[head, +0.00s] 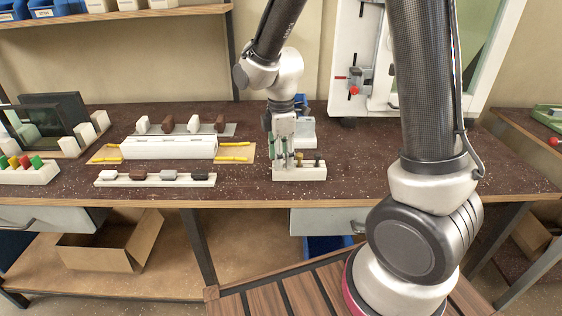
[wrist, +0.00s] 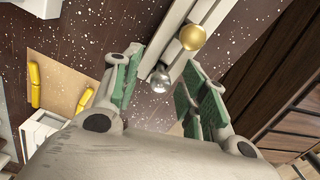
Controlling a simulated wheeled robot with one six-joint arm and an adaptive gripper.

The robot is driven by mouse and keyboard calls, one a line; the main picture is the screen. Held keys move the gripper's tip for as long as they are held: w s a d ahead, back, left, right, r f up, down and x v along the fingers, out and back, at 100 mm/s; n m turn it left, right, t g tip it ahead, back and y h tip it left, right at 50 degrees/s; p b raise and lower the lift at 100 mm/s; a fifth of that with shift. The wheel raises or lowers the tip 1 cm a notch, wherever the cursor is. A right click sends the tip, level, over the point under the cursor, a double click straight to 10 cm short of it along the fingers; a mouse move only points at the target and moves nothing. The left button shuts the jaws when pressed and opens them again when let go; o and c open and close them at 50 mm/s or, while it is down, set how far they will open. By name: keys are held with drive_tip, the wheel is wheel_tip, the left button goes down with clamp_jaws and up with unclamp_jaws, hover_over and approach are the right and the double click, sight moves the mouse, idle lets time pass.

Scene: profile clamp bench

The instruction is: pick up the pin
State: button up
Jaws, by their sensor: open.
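A white block (head: 299,172) on the bench holds upright pins in a row. In the wrist view, a silver round-headed pin (wrist: 161,79) and a brass round-headed pin (wrist: 192,37) stand in it. My gripper (head: 285,152) points down over the left part of the block. In the wrist view, its green-padded fingers (wrist: 160,82) are open, with the silver pin's head between them and a gap on both sides. The silver pin's lower part is hidden.
Left of the block, a long white profile (head: 168,147) lies on a tan board (head: 238,152) with yellow strips. Rows of brown and white pieces stand in front (head: 155,180) and behind it. A white frame with a red knob (head: 353,90) stands behind.

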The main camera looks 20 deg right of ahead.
drive_tip(key=shift+f, duration=0.25)
clamp_jaws()
